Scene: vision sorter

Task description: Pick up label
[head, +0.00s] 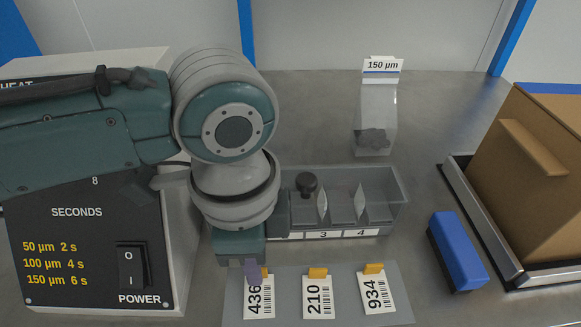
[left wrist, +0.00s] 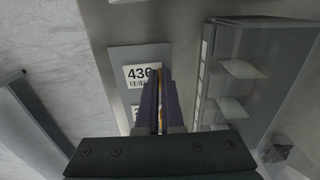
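The white label 436 (head: 259,299) lies on a grey mat (head: 399,310) with an orange tab at its far edge. Labels 210 (head: 318,297) and 934 (head: 377,292) lie to its right, each with an orange tab. My left gripper (head: 253,271) points down at the tab of label 436, its purple fingers overlapping the label's top. In the left wrist view the fingers (left wrist: 160,78) are close together beside label 436 (left wrist: 142,76). Orange shows in the narrow gap; whether they touch the tab is unclear. My right gripper is out of view.
A clear compartment tray (head: 385,184) with a dark knob stands behind the mat. A bag marked 150 µm (head: 374,112) stands further back. A heat sealer (head: 90,240) is at left. A blue block (head: 457,252) and a cardboard box (head: 540,175) are at right.

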